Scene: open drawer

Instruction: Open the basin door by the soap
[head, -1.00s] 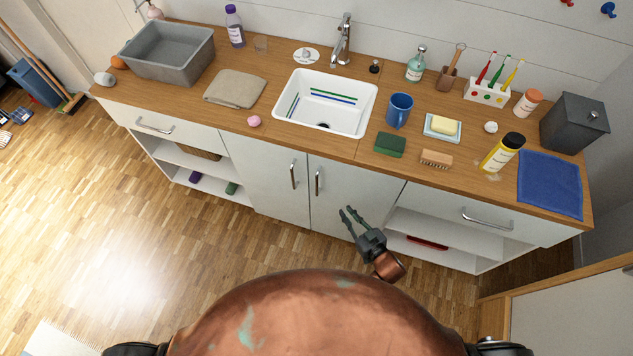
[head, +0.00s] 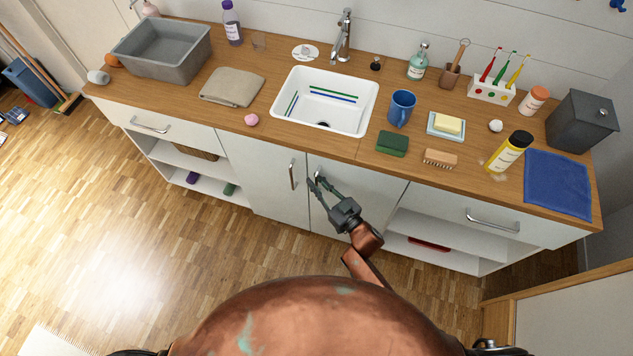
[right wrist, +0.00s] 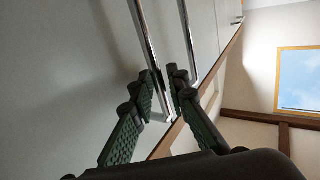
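Two pale grey basin doors stand side by side under the white basin (head: 326,100): the left door (head: 262,180) and the right door (head: 357,190). Each has a vertical metal handle near the middle seam; the left handle (head: 292,174) is clear, while the right handle (head: 317,175) is partly hidden by my right gripper (head: 318,182). That gripper is open, its fingertips at the right handle. In the right wrist view, a metal bar (right wrist: 150,50) runs down between the fingertips; contact is unclear. Yellow soap (head: 448,125) lies on a blue dish right of the basin. Both doors look shut. My left gripper is not in view.
A green sponge (head: 391,143), wooden brush (head: 440,158) and blue mug (head: 401,107) stand on the counter above the right door. A small pink object (head: 252,120) lies left of the basin. The floor (head: 180,260) before the cabinet is clear.

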